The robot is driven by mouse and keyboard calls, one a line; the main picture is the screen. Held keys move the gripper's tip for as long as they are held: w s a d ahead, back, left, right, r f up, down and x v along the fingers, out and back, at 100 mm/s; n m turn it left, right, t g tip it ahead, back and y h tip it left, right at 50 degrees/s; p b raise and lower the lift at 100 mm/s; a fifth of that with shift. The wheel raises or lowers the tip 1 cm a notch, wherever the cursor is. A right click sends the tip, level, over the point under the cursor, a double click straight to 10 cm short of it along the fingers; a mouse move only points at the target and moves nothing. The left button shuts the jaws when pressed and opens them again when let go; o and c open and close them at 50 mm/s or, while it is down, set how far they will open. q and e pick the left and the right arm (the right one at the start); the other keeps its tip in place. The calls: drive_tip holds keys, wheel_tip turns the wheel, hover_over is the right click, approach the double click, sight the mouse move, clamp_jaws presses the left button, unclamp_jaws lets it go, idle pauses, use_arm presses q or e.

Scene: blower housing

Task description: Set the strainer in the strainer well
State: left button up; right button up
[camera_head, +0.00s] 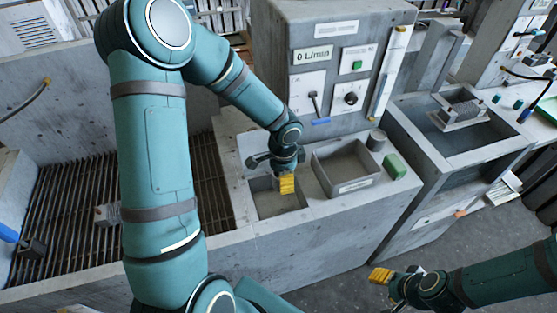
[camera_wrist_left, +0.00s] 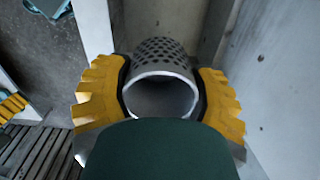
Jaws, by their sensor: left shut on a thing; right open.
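The strainer (camera_wrist_left: 162,58) is a grey metal cylinder with a perforated side and an open round rim facing the left wrist camera. My left gripper (camera_wrist_left: 160,98) is shut on it, with yellow fingers on either side. In the head view my left gripper (camera_head: 287,184) is at a small square recess in the concrete bench, apparently the strainer well (camera_head: 268,207). The strainer is hidden there behind the gripper. My right gripper (camera_head: 382,275) is open and empty, low at the right.
A labelled rectangular basin (camera_head: 346,165) lies right of the recess, with a grey cylinder (camera_head: 376,139) and a green block (camera_head: 395,166) beside it. A control panel (camera_head: 330,75) rises behind. A slatted grate (camera_head: 65,215) fills the trough at left. Floor is open at lower right.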

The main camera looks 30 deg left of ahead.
sight(277, 184)
use_arm(q)
drive_tip(key=shift+s+a+r+m+p, duration=0.15)
drive_tip(key=shift+a+r+m+p, duration=0.1)
drive_tip(key=shift+a+m, duration=0.2)
drive_tip(key=shift+s+a+r+m+p, duration=0.15)
drive_tip(key=shift+a+m+p, duration=0.15)
drive_tip(key=shift+m, duration=0.15)
drive_tip(key=shift+a+f, duration=0.1)
drive_tip(key=shift+w+f+b, duration=0.15)
drive_tip(key=shift+f+b, duration=1.5)
drive_tip(key=shift+f, duration=0.4)
use_arm(e)
drive_tip(key=shift+w+f, duration=0.15)
drive_tip(key=shift+f, duration=0.65)
use_arm(q)
drive_tip(key=shift+f+b, duration=0.15)
drive_tip(key=shift+b, duration=0.15)
use_arm(e)
drive_tip(key=shift+f, duration=0.3)
use_arm(q)
drive_tip(key=shift+f+b, duration=1.65)
drive_tip(key=shift+f, duration=0.2)
use_arm(e)
drive_tip(key=shift+f, duration=1.65)
use_arm(q)
drive_tip(key=shift+f, duration=0.2)
use_arm(e)
drive_tip(key=shift+f, duration=0.2)
